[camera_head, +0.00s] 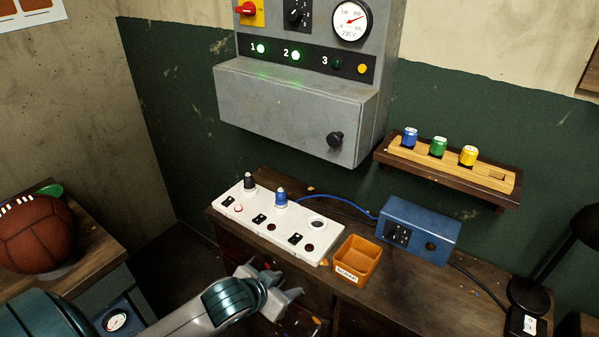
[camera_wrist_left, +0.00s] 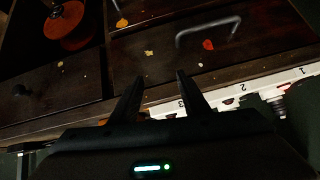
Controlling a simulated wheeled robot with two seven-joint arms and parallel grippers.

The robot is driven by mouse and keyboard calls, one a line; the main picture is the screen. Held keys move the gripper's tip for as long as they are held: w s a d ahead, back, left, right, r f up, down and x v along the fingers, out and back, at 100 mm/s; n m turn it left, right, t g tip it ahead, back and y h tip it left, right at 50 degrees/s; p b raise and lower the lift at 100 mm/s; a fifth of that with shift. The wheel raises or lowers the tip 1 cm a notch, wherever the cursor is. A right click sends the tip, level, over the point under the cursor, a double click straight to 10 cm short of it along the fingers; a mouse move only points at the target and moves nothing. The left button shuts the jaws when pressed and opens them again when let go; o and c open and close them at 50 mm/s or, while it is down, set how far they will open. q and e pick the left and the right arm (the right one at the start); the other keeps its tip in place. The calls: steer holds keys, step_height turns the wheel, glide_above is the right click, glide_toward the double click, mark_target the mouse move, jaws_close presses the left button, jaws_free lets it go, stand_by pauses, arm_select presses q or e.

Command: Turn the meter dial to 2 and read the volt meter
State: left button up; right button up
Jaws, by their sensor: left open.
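The meter dial (camera_head: 296,14) is a black knob on a numbered plate, cut by the top edge of the head view; its setting is too small to read. The round white volt meter (camera_head: 351,20) is right of it on the grey cabinet. Its red needle points up and right, near the 200 mark. My left gripper (camera_head: 284,292) is open and empty, low in front of the desk, far below the dial. In the left wrist view its two dark fingers (camera_wrist_left: 160,92) are apart, with drawer fronts beyond. My right gripper is not in view.
A red-and-yellow switch (camera_head: 248,10) is left of the dial. The cabinet's lower box (camera_head: 290,110) juts out below lamps. A white socket strip (camera_head: 270,222), orange box (camera_head: 357,262) and blue box (camera_head: 416,230) stand on the desk. A shelf (camera_head: 450,172) holds colored fuses.

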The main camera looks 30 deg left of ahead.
mark_target(291, 13)
arm_select(q)
steer(key=w+a+r+t+h, duration=0.15)
steer(key=w+r, duration=0.25)
steer(key=r, duration=0.5)
steer(key=w+a+r+t, duration=0.2)
steer(key=w+r, duration=0.2)
steer(key=r, duration=0.5)
steer(key=w+a+r+t, duration=0.2)
steer(key=w+r, duration=0.2)
steer(key=r, duration=0.6)
steer(key=s+a+r+t, duration=0.1)
steer(key=s+a+r, duration=0.2)
steer(key=r, duration=1)
steer(key=s+a+r+n+t, duration=0.1)
steer(key=s+a+r, duration=0.3)
steer(key=r, duration=1)
steer(key=shift+a+r+t, duration=0.15)
steer(key=shift+a+t, duration=0.4)
steer(key=shift+t, duration=0.2)
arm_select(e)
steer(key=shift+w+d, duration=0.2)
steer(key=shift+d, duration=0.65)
arm_select(q)
steer(key=shift+w+y, duration=0.15)
steer(key=shift+y, duration=0.1)
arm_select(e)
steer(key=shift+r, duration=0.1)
